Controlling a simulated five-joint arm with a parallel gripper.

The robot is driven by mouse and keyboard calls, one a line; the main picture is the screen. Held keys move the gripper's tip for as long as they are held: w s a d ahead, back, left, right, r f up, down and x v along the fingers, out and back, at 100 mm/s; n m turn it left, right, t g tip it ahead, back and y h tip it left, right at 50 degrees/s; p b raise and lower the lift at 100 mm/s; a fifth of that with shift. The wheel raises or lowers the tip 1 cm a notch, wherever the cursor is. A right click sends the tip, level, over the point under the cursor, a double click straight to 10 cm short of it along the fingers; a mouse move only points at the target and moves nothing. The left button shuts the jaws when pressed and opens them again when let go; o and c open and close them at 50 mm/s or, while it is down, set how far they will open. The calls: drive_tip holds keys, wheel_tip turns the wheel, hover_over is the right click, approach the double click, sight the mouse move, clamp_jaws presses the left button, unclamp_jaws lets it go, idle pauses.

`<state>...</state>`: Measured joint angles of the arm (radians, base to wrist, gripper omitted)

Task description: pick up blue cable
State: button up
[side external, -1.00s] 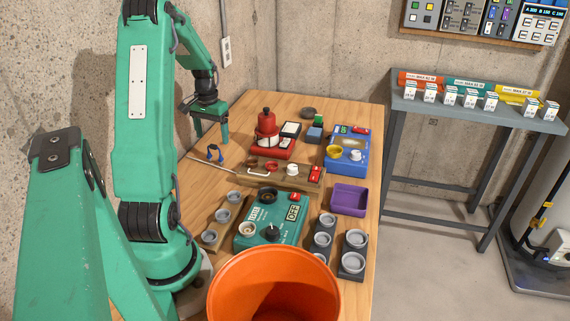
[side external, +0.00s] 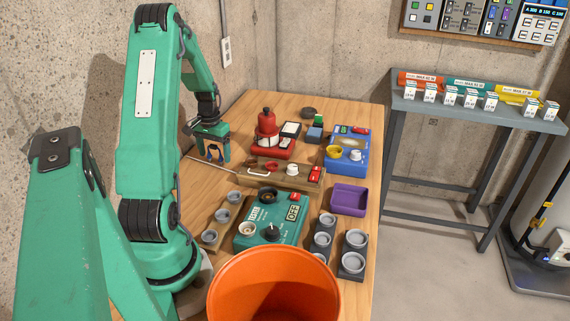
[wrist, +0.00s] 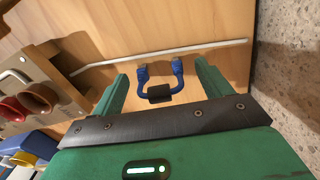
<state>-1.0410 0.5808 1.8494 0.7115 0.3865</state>
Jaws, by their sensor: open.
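The blue cable (wrist: 177,81) is a short U-shaped piece with two blue ends and a black block at its bend. My gripper (wrist: 165,85) is open with nothing held. I cannot tell whether the fingers touch the table.
A thin pale rod (wrist: 165,55) lies just beyond the cable. A wooden block with red and white parts (side external: 285,174) stands to the right. A teal box (side external: 268,232), small cup holders and an orange bucket (side external: 275,262) are nearer the camera. The purple tray (side external: 348,200) is empty.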

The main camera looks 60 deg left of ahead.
sight(215, 145)
drive_tip(key=shift+f, duration=0.35)
drive_tip(key=c, duration=1.1)
drive_tip(key=shift+r, duration=0.75)
drive_tip(key=r, duration=0.2)
drive_tip(key=d+r, duration=0.1)
drive_tip(key=shift+w+r, duration=0.1)
drive_tip(key=shift+w, duration=0.15)
drive_tip(key=w+d+r, duration=0.1)
drive_tip(key=d+r, duration=0.1)
drive_tip(key=d, duration=0.1)
drive_tip(key=w+d+r, duration=0.2)
drive_tip(key=d, duration=0.1)
drive_tip(key=w+d+r, duration=0.2)
drive_tip(key=d, duration=0.1)
drive_tip(key=shift+d+r, duration=0.15)
drive_tip(key=shift+r, duration=0.05)
